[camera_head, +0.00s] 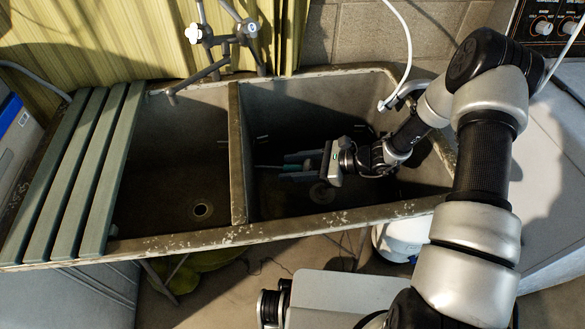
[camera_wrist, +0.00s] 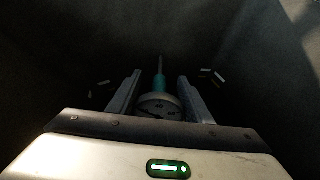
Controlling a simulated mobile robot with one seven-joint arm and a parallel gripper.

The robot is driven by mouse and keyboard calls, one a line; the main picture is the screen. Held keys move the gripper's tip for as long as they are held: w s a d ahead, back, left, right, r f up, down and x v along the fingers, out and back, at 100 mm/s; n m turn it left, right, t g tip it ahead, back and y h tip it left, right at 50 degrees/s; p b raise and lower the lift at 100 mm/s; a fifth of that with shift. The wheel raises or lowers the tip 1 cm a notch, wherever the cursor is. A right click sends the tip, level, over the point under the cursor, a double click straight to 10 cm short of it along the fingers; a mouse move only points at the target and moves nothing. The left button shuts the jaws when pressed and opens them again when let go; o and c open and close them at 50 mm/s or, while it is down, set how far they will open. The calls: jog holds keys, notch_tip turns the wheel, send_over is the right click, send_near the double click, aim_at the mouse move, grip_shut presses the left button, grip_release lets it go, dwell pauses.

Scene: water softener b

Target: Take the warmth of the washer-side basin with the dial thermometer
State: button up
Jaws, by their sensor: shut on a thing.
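The dial thermometer (camera_wrist: 159,104) sits between the fingers of my gripper (camera_wrist: 160,88) in the wrist view. Its round pale dial faces the camera, and a teal sleeve and thin stem point away from my palm. In the head view my gripper (camera_head: 288,167) is down inside the right basin (camera_head: 345,107), the one beside the machine with knobs. It is shut on the thermometer, whose stem (camera_head: 264,167) lies roughly level and points left towards the divider. The basin is dark, so I cannot tell whether it holds water or whether the stem touches anything.
The stone divider (camera_head: 238,150) stands left of my gripper, with the left basin (camera_head: 175,165) beyond. Green slats (camera_head: 75,170) cover the sink's far left. A tap (camera_head: 210,65) rises behind. A white hose (camera_head: 407,45) hangs over the back right rim. The knobbed machine (camera_head: 548,22) is right.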

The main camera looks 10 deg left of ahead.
aim_at(293, 166)
notch_tip(293, 166, up, 24)
jog(key=p, duration=1.6)
dwell(1.4)
